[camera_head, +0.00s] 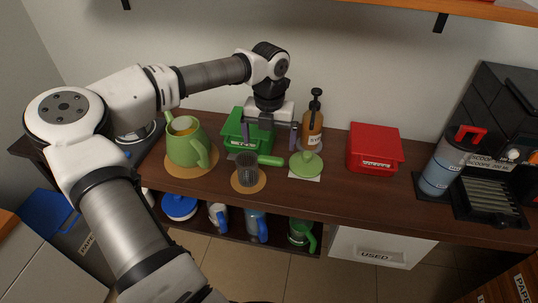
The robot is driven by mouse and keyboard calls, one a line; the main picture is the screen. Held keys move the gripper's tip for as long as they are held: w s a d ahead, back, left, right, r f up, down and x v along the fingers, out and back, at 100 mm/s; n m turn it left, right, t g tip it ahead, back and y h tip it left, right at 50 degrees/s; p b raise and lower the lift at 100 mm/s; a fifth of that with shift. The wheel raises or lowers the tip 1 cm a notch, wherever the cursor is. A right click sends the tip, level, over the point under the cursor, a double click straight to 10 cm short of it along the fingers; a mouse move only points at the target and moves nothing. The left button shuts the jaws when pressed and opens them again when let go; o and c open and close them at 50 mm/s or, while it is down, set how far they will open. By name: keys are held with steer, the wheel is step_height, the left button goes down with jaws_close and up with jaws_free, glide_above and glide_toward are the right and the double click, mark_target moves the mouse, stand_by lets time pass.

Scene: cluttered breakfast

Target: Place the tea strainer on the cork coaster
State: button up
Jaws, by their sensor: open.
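The tea strainer appears to be the dark, see-through basket (247,170), with a short green handle (270,160) extending right from near its rim. It stands upright over the round cork coaster (240,187) near the middle of the counter's front and appears to rest on it. My gripper (269,138) is open, pointing down behind the strainer, at the green box. Its two fingers are apart, with nothing visibly held between them. Whether the fingers touch the green box is unclear.
A green teapot (184,147) stands on a larger cork mat (211,168) to the left. A green box (235,128), an amber bottle (312,128), a green lid (306,165) and a red box (374,151) are nearby. A shaker (440,170) stands further right. Counter front right of the lid is clear.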

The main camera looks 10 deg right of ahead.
steer(key=shift+r+b, duration=0.35)
steer(key=shift+r, duration=1.95)
